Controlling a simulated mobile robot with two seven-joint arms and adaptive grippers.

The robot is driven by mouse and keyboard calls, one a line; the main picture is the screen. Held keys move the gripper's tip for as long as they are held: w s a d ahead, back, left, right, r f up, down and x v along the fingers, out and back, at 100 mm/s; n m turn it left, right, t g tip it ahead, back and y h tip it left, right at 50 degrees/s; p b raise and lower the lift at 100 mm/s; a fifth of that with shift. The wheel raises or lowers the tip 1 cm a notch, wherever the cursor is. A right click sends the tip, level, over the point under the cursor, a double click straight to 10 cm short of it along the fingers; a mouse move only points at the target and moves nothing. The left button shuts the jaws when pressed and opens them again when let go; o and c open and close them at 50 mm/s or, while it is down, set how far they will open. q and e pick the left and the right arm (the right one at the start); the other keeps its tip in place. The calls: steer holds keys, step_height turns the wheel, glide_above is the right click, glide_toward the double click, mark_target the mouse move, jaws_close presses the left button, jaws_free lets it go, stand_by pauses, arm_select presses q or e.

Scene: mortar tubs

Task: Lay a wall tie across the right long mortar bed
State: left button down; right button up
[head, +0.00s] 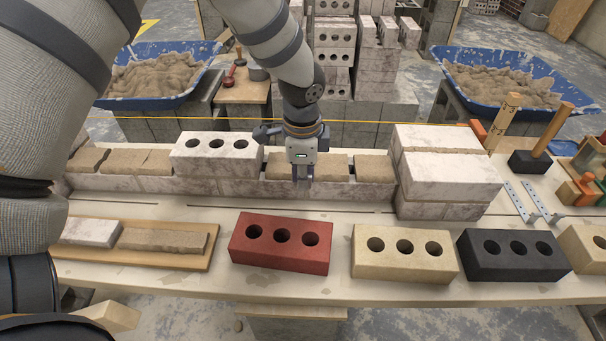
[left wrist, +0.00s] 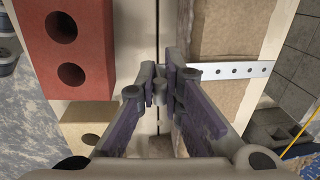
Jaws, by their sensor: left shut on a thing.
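My left gripper (head: 302,182) points down at the front face of the low brick wall, in front of the right long mortar bed (head: 330,163). In the left wrist view the gripper (left wrist: 168,82) is shut on one end of a flat, perforated metal wall tie (left wrist: 235,70). The tie runs rightward across the brown mortar bed (left wrist: 212,35), and its far end sticks out past the bed. Whether it touches the mortar I cannot tell. In the head view the held tie is hidden by the gripper. My right gripper is not in view.
A white three-hole brick (head: 217,152) sits left of the bed, and stacked pale bricks (head: 447,180) stand to the right. Red (head: 281,242), cream (head: 404,254) and black (head: 512,256) bricks line the table front. More wall ties (head: 517,203) lie at right. A yellow string line runs behind the wall.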

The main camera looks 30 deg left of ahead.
arm_select(q)
steer(key=shift+f, duration=0.15)
steer(key=c, duration=1.7)
jaws_free()
steer(key=shift+o, duration=0.2)
